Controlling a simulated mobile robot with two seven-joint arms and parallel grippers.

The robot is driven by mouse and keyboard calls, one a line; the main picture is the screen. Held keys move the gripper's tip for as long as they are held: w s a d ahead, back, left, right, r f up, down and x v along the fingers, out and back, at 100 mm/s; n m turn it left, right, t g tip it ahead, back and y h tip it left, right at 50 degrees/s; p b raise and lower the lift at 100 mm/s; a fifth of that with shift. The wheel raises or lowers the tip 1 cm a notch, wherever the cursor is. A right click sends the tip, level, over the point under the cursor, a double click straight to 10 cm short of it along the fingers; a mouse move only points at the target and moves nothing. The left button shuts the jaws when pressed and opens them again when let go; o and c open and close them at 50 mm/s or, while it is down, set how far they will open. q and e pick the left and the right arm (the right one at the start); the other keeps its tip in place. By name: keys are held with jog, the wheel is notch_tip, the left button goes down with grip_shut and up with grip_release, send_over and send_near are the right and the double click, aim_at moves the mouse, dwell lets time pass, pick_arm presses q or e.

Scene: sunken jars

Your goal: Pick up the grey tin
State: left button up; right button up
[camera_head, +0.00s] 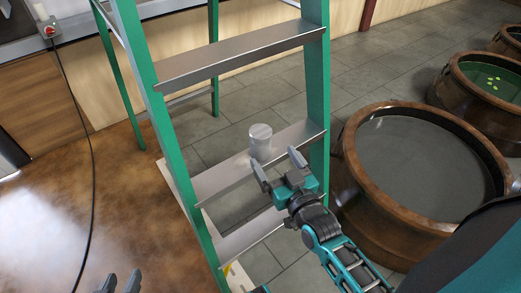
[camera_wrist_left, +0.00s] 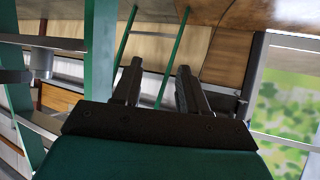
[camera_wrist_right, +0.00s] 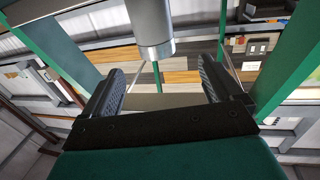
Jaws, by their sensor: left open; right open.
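The grey tin (camera_head: 260,142) stands upright on a metal step of a green ladder (camera_head: 236,57) in the head view. My right gripper (camera_head: 276,166) is open just in front of and below the tin, with its fingers pointing towards it. In the right wrist view the tin (camera_wrist_right: 150,28) shows at the top centre, beyond the open fingers (camera_wrist_right: 160,85) and not between them. My left gripper (camera_head: 120,284) is at the bottom left edge of the head view, away from the ladder. In the left wrist view its fingers (camera_wrist_left: 157,85) are apart with nothing between them.
The tin's step (camera_head: 220,180) lies between the ladder's green side rails. A large brown jar (camera_head: 350,150) holding dark liquid stands right of the ladder, with more jars behind. A black cable (camera_head: 88,150) hangs at the left.

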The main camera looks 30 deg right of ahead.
aim_at(264, 142)
jog(key=w+b, duration=0.1)
jog(key=w, duration=0.5)
jog(key=shift+w+d, duration=0.15)
jog(key=shift+d, duration=0.05)
jog(key=w+b, duration=0.1)
jog(key=w, duration=0.1)
jog(key=w+b, duration=0.1)
jog(key=w, duration=0.1)
jog(key=shift+d+f, duration=0.15)
jog(key=shift+d, duration=0.25)
jog(key=shift+w, duration=0.65)
jog(key=c, duration=1.1)
